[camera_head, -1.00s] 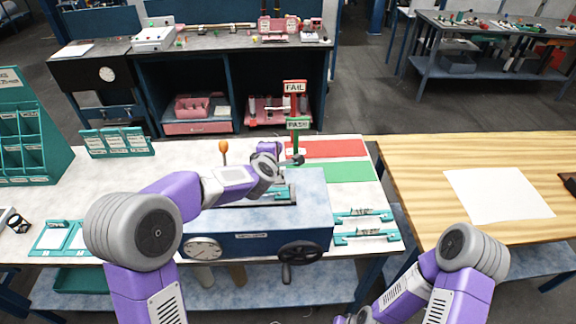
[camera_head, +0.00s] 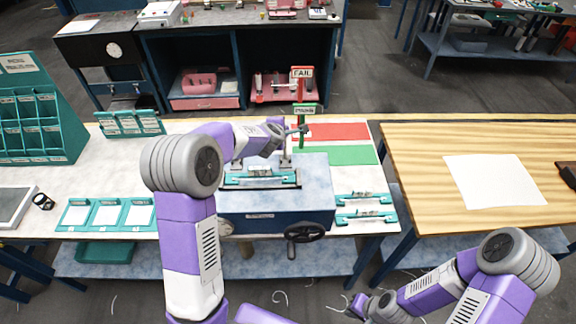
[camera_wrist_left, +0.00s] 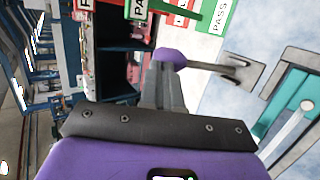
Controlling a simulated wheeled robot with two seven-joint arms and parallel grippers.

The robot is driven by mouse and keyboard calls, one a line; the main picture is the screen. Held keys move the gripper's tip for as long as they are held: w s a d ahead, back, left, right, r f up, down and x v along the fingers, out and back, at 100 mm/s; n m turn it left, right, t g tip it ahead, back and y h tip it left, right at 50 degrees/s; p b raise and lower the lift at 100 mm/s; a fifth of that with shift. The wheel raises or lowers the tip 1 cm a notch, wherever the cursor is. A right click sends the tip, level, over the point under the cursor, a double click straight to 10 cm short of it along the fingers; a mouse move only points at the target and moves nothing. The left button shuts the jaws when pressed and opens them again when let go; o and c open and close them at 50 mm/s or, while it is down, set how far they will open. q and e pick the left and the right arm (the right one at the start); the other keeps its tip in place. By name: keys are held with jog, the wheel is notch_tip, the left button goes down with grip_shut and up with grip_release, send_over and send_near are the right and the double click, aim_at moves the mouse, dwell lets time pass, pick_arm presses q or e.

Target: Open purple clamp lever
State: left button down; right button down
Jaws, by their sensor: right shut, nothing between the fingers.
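A purple knob (camera_wrist_left: 172,57) shows in the left wrist view, with a grey metal lever arm (camera_wrist_left: 222,72) running right from it. My left gripper (camera_wrist_left: 165,90) has its grey fingers right at the knob and partly covers it; whether they grip it I cannot tell. In the head view my left gripper (camera_head: 300,130) is above the back right of the blue machine (camera_head: 275,208), by the sign post. A teal fixture (camera_head: 260,180) lies on the machine's top. My right gripper (camera_head: 358,307) is shut and empty, low in front of the bench.
The FAIL/PASS sign post (camera_head: 301,110) stands close behind the left gripper. Red (camera_head: 340,132) and green (camera_head: 345,155) mats lie behind the machine. Teal holders (camera_head: 365,207) lie to its right, and a black handwheel (camera_head: 304,233) is on its front.

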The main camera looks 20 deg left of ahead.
dwell(0.5)
pick_arm(q)
jog(key=r+p+v, duration=0.1)
jog(key=p+v, duration=0.2)
jog(key=v, duration=1)
jog(key=shift+r+p, duration=0.3)
jog(key=shift+p, duration=0.05)
jog(key=shift+a, duration=0.1)
